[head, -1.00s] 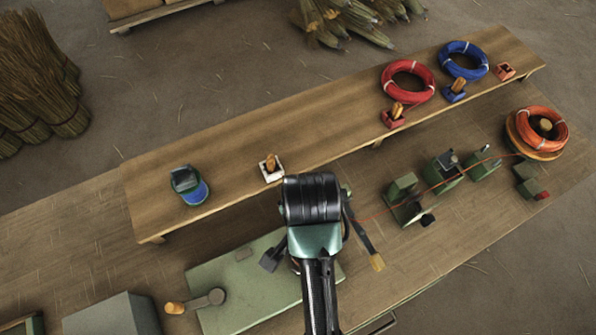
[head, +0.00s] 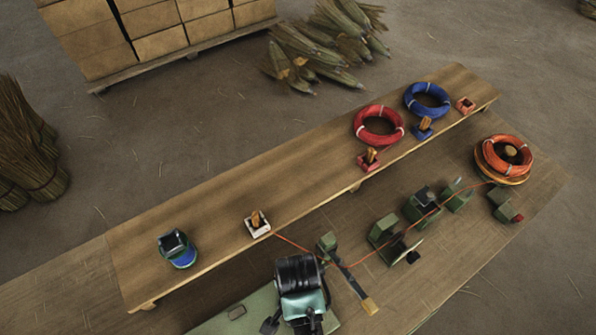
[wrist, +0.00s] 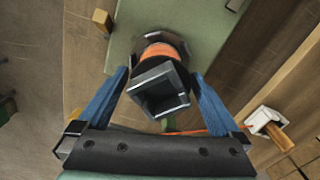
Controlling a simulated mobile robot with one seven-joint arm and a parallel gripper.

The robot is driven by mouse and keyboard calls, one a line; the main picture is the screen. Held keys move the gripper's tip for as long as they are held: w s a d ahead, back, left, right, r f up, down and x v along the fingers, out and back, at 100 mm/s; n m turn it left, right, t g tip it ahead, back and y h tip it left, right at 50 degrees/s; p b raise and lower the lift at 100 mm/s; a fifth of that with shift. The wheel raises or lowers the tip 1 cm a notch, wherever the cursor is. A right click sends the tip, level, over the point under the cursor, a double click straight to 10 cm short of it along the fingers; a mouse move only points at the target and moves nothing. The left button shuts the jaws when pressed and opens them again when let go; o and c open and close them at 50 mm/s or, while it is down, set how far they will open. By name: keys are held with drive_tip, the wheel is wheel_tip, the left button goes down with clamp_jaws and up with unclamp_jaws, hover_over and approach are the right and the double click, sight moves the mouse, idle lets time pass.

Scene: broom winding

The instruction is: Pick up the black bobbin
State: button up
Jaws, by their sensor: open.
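In the wrist view, the black bobbin (wrist: 159,92) shows a dark square hollow end facing the camera. A band of orange strand (wrist: 162,50) is wound around it above that end. It is over a green machine base (wrist: 195,20). My gripper (wrist: 160,76) is open, with one blue finger on each side of the bobbin. I cannot tell whether either finger touches it. In the head view, my arm hides the bobbin and the gripper's fingertips, above the green base (head: 237,313).
The orange strand runs right past several green machine blocks (head: 421,205) to an orange coil (head: 505,155).

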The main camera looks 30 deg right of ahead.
drive_tip(key=shift+f, duration=1.5)
drive_tip(key=c, duration=1.2)
drive_tip(key=shift+o, duration=0.2)
